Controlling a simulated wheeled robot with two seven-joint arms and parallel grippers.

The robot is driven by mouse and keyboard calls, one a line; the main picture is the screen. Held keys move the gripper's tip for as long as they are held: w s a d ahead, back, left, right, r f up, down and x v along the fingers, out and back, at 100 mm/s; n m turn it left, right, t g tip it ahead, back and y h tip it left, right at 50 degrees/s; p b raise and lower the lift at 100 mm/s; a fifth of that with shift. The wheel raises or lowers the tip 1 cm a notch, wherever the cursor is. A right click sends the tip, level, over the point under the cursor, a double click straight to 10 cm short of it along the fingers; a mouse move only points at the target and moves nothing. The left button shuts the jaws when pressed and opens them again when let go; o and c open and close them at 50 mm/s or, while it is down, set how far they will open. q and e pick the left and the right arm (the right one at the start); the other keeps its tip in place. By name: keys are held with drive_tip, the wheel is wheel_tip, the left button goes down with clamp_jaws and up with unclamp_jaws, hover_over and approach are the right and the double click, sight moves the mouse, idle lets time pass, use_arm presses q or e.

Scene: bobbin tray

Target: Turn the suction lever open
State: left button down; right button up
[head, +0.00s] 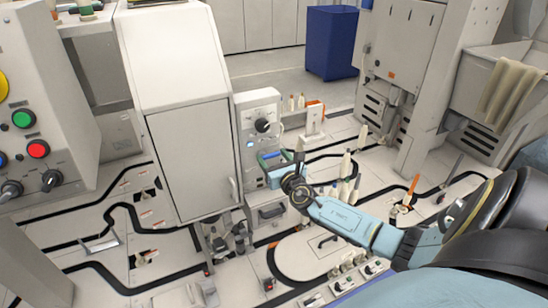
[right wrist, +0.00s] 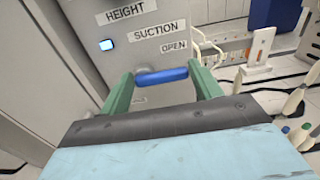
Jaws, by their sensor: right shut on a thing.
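The suction lever (right wrist: 161,76) is a blue bar on the front of a grey control box (right wrist: 85,45). In the right wrist view it lies nearly level, below the printed words SUCTION and OPEN. My right gripper (right wrist: 163,84) has one green finger at each end of the bar and is shut on it. In the head view the right arm reaches in from the right, and the right gripper (head: 275,166) is at the box front (head: 258,108), below its black knob. The lever's mount is partly hidden by the gripper. My left gripper is not in view.
A tall white cabinet (head: 190,150) stands directly left of the box. Several white bobbins or cones (head: 345,165) stand on the pale deck right of the gripper. A panel with coloured buttons (head: 60,100) is at far left. A blue bin (head: 332,42) stands behind.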

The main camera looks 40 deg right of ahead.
drive_tip(key=o, duration=1)
drive_tip(key=shift+s+a, duration=0.1)
drive_tip(key=shift+s, duration=0.15)
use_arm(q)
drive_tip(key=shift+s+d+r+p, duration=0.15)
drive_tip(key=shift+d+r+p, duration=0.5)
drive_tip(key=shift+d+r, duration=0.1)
use_arm(e)
drive_tip(key=v, duration=1.3)
drive_tip(key=shift+r, duration=0.1)
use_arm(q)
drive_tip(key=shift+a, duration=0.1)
use_arm(e)
drive_tip(key=shift+w, duration=0.1)
